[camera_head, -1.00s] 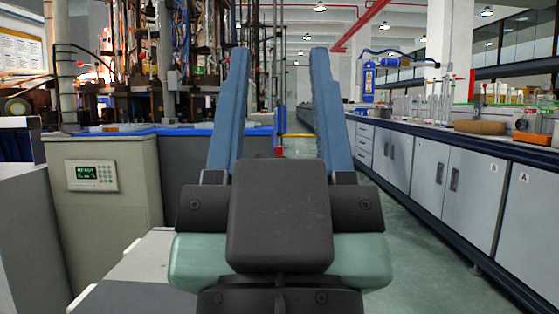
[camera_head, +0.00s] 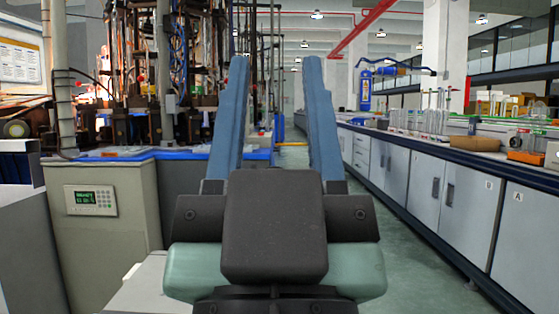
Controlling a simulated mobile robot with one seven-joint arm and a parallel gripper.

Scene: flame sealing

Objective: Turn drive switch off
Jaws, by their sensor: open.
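My gripper (camera_head: 275,62) is in the middle of the view, pointing away from me, with its two long blue fingers wide apart and nothing between them. A small control panel (camera_head: 91,201) with a green display and a keypad is on the front of a beige cabinet (camera_head: 110,240) at the left. My gripper is to the right of this panel and apart from it. I cannot make out a drive switch in this view.
A blue-topped bench (camera_head: 196,149) with tall flame-sealing machinery (camera_head: 140,60) stands at the left. A long row of grey cabinets (camera_head: 460,200) with glassware on top runs along the right. The green floor (camera_head: 405,255) between them is clear.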

